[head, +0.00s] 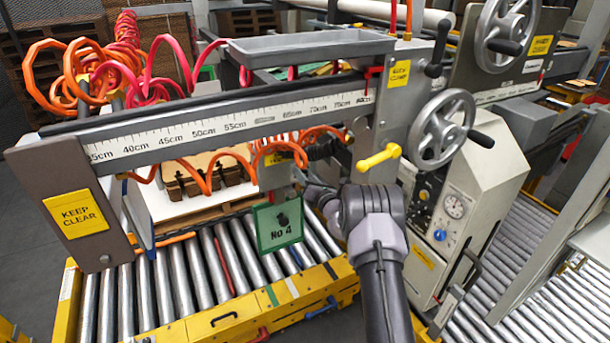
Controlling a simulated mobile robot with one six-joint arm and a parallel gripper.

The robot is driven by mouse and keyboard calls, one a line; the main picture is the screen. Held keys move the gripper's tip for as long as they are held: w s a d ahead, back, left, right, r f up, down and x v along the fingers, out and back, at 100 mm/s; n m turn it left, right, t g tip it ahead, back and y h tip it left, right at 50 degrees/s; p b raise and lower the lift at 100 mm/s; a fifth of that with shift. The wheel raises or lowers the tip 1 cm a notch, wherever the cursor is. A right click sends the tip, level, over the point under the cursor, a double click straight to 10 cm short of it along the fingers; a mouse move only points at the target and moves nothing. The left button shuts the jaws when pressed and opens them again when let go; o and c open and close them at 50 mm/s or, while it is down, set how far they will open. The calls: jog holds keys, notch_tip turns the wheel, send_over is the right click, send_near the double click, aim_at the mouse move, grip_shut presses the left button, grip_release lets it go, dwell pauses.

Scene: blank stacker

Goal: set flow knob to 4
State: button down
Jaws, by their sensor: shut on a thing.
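My gripper (304,180) is at the end of my grey-purple arm, which reaches up from the bottom of the head view. It is just below the ruler beam, beside the top right of a green-framed "No 4" sign (278,224). Its jaws are small and partly hidden by my wrist. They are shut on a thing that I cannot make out. I cannot tell which part is the flow knob, and I can read no flow setting. A blue knob (440,235) sits on the pale machine housing to the right, below a round gauge (455,207), clear of my gripper.
The ruler beam (205,130) crosses above my gripper, with orange coiled hose (205,170) hanging beneath. A yellow handle (379,157) and a handwheel (443,129) stick out to the right. A roller conveyor (165,290) with a yellow frame lies below.

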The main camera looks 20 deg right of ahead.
jog(key=shift+f+m, duration=0.1)
jog(key=shift+m, duration=0.6)
jog(key=c, duration=1)
grip_release()
jog(key=shift+o, duration=0.2)
jog(key=s+p, duration=0.4)
jog(key=s, duration=1.3)
jog(key=shift+s+d, duration=0.25)
jog(key=shift+d, duration=0.05)
